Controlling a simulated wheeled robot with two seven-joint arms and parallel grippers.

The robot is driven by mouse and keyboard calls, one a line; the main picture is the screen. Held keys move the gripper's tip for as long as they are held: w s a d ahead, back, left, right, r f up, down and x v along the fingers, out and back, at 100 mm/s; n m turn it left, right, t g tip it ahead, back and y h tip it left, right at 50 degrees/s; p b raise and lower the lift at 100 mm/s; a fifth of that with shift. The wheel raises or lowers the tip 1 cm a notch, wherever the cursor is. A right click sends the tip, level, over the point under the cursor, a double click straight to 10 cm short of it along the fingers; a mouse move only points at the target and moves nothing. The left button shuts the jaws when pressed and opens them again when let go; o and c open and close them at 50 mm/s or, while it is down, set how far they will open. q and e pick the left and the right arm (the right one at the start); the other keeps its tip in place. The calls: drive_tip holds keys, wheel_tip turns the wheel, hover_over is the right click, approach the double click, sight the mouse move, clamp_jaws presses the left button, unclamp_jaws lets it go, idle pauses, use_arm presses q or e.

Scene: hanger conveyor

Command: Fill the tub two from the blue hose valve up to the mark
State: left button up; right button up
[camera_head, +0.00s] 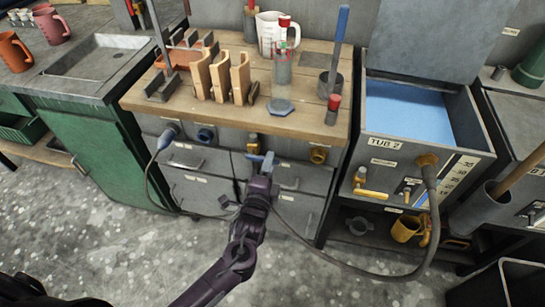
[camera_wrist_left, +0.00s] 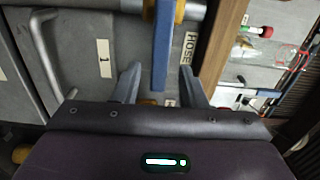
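Tub 2 (camera_head: 377,142) is a grey tub on the right with its name on its front. Blue water (camera_head: 408,110) shows inside it, and a scale (camera_head: 458,178) is on its front; I cannot tell which line is the mark. The blue hose valve lever (camera_head: 264,158) is on the bench front, and it also shows in the left wrist view (camera_wrist_left: 161,45) beside a HOSE label. My left gripper (camera_head: 262,170) is at this lever. In the left wrist view its fingers (camera_wrist_left: 159,78) are apart on both sides of the lever, with visible gaps. My right gripper is out of view.
A grey hose (camera_head: 432,215) runs from tub 2's front fitting down to the floor. A yellow-handled valve (camera_head: 371,193) is low on tub 2. The wooden bench top (camera_head: 235,118) holds wooden pieces, a jug (camera_head: 268,35) and tools. A sink (camera_head: 95,60) is at left. The floor is mostly clear.

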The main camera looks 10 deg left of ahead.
use_arm(q)
drive_tip(key=w, duration=0.4)
drive_tip(key=shift+d, duration=0.1)
clamp_jaws()
